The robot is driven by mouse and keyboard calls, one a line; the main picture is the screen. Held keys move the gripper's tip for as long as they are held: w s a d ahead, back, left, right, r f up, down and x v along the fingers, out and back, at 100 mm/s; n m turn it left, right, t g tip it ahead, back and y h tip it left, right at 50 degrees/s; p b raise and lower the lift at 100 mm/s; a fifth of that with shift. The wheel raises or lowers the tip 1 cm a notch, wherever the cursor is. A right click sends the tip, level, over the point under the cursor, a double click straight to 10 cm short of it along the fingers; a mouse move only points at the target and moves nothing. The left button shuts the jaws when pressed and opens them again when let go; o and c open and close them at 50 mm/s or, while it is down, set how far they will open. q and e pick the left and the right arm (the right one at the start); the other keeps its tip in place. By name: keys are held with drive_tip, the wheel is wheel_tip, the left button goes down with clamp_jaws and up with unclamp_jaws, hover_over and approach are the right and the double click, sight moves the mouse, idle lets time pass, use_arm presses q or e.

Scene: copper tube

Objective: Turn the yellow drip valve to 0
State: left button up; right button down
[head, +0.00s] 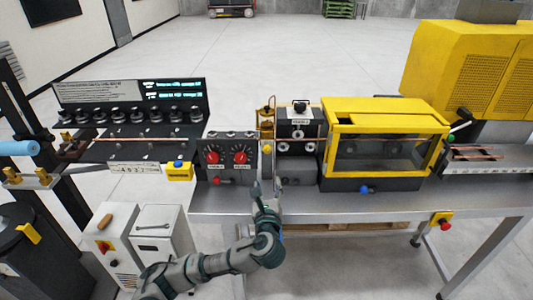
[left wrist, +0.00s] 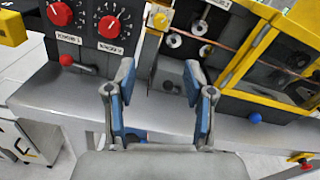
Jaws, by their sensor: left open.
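A small round yellow knob, which looks like the yellow drip valve (head: 267,149), sits below an amber oiler (head: 267,117) beside the dark roller unit. It also shows near the top of the left wrist view (left wrist: 160,20); any scale marks are too small to read. My left gripper (head: 265,186) is in front of and below the knob, apart from it. In the left wrist view its two blue-padded fingers (left wrist: 160,74) are spread and empty, with the knob beyond the gap. My right gripper is not in view.
A dark panel with two red dials (head: 240,157) and a red lever (head: 216,180) stands left of the knob. The black roller unit (head: 299,130) and the yellow-framed enclosure (head: 385,118) stand right. The grey bench top (head: 320,205) is bare along its front.

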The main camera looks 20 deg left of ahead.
sight(267, 152)
use_arm(q)
drive_tip(key=x, duration=1.7)
drive_tip(key=shift+w+f, duration=0.1)
clamp_jaws()
